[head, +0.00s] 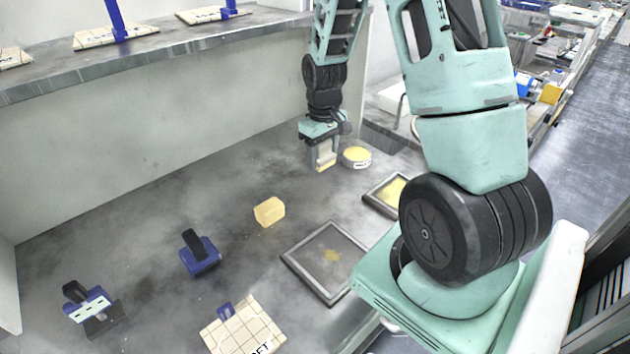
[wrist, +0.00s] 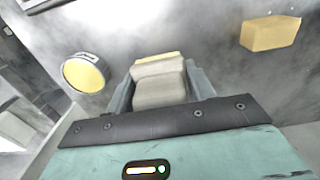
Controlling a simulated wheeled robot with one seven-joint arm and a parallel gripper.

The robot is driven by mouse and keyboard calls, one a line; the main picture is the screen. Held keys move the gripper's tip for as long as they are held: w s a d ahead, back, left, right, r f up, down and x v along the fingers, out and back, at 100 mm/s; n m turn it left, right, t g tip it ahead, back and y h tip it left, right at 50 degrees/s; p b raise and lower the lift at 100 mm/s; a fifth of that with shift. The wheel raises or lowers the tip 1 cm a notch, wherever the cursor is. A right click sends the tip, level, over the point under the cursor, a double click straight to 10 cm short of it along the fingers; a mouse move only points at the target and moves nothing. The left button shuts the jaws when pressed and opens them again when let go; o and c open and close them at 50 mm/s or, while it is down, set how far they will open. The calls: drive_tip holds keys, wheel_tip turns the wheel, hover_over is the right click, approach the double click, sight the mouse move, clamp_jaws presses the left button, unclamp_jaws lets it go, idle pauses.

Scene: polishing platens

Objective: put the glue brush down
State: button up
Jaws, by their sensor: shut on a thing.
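My gripper (head: 321,150) hangs over the grey bench at the back, pointing down, shut on the glue brush (head: 325,167). In the wrist view the brush (wrist: 158,85) shows as a pale grey-beige block between the two fingers, with a yellowish strip at its far edge. I cannot tell whether its lower end touches the bench. A round pot (head: 357,154) with a yellow top and a white label stands just right of the gripper; it is also at the left in the wrist view (wrist: 84,73).
A yellow block (head: 269,211) lies nearer on the bench. A framed dark tray (head: 312,269) and a smaller yellow-filled one (head: 371,200) lie to the right. Bare bench lies left of the gripper.

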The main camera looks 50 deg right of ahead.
sight(322, 186)
drive_tip(key=shift+f+p, duration=0.45)
drive_tip(key=shift+f, duration=3.05)
drive_tip(key=shift+f, duration=0.1)
drive_tip(key=o, duration=0.9)
